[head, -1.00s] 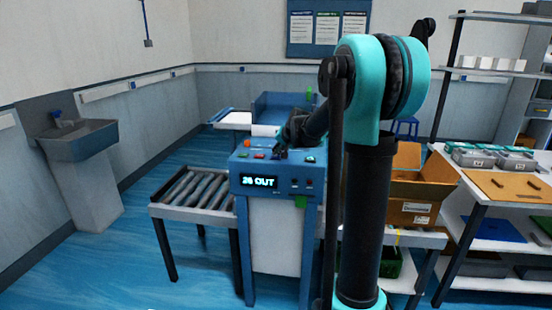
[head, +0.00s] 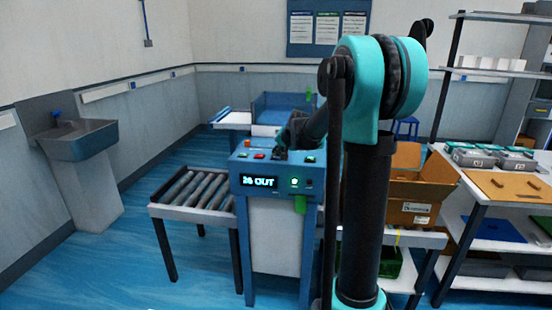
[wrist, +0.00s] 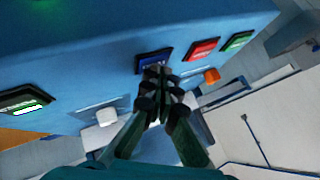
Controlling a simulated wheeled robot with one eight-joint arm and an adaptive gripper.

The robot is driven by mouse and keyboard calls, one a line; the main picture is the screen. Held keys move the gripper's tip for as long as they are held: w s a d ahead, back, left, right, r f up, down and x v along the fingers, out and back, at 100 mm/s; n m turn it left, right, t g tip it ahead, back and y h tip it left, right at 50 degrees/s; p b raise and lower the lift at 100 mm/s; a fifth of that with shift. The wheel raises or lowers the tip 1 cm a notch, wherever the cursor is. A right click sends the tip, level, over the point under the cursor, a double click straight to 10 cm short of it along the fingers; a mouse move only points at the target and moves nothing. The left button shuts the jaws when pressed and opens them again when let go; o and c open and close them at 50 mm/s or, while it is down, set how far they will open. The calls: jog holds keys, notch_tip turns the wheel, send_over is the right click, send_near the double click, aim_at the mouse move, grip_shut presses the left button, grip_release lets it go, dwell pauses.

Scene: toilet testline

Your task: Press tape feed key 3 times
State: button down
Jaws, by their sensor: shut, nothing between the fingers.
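The blue machine (head: 275,200) stands in the centre of the head view, its display (head: 259,181) reading "26 OUT". In the wrist view a blue key (wrist: 153,62) carries lettering too small to read, so I cannot confirm it is the tape feed key. My gripper (wrist: 157,74) is shut and empty, its fingertips at the near edge of that key and partly covering it. I cannot tell whether they touch it. In the head view my gripper (head: 280,154) is small and dark over the console top and hides the key.
A red key (wrist: 201,48) and a green key (wrist: 238,41) sit beside the blue one, with an orange knob (wrist: 211,75) close by. A lit green key (wrist: 25,103) is on the other side. A roller conveyor (head: 190,190) adjoins the machine; an open carton (head: 420,185) stands right.

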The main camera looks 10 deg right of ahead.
dwell(0.4)
jog(key=shift+r, duration=0.75)
jog(key=shift+r, duration=2.5)
jog(key=s+d+f+n+g+h, duration=0.1)
jog(key=s+f, duration=0.7)
jog(key=s, duration=0.5)
jog(key=s+d+f+n+g+h, duration=0.1)
jog(key=s+f+n+g, duration=0.1)
jog(key=s+f, duration=0.6)
jog(key=s+d+f+n+g, duration=0.1)
jog(key=s+f, duration=0.7)
jog(key=s, duration=1.2)
jog(key=shift+d+n+g+h, duration=0.3)
jog(key=shift+d+n+h, duration=0.1)
jog(key=shift+n, duration=0.3)
